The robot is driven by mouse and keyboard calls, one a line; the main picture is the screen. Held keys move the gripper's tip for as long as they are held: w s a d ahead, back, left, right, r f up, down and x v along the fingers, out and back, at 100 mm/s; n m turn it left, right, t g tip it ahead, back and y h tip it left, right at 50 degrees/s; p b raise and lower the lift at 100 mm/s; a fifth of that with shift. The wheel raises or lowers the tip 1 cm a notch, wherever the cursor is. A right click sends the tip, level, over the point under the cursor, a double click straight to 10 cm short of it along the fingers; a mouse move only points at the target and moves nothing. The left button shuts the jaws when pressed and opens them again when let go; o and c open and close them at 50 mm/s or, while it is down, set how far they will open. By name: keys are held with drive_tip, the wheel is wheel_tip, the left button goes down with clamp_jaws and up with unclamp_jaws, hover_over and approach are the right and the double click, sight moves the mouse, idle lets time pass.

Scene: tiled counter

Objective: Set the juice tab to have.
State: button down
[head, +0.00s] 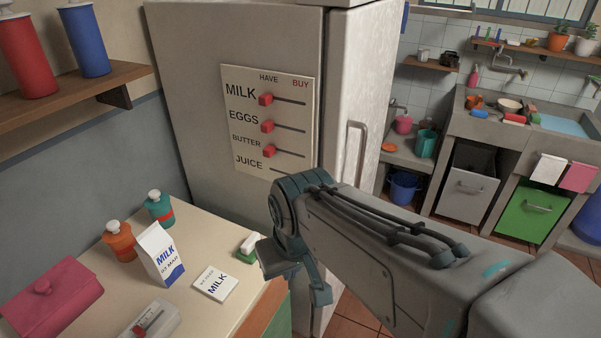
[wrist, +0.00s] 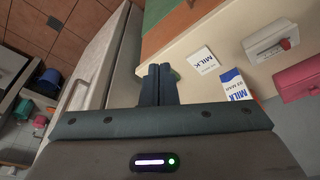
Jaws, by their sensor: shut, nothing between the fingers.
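A white board (head: 243,122) on the side of the fridge lists MILK, EGGS, BUTTER and JUICE, with HAVE on the left and BUY on the right. The red milk tab (head: 266,99), eggs tab (head: 267,126) and butter tab (head: 269,150) sit at the left ends of their slots. In the juice row only the left part of the slot (head: 279,170) shows, with no tab there; my arm hides the rest, and the juice tab is not in view. My gripper (wrist: 159,69) is shut and empty in the wrist view, over the counter's edge.
The counter (head: 185,281) holds a milk carton (head: 160,254), a MILK card (head: 214,284), a green-and-white brush (head: 247,246), bottles and a pink box (head: 52,303). A shelf (head: 75,108) is at upper left. The fridge handle (head: 355,152) sticks out at right.

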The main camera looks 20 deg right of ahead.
drive_tip(key=w+d+r+m+t+b, duration=0.2)
drive_tip(key=w+d+m+t+b, duration=0.2)
drive_tip(key=w+d+m, duration=0.5)
drive_tip(key=w+d, duration=0.8)
drive_tip(key=d, duration=0.2)
drive_tip(key=shift+r+b, duration=0.15)
drive_tip(key=shift+b, duration=0.25)
drive_tip(key=w+a+f+p, duration=0.2)
drive_tip(key=w+f, duration=0.6)
drive_tip(key=w, duration=0.1)
drive_tip(key=shift+a, duration=0.3)
drive_tip(key=shift+w, duration=0.1)
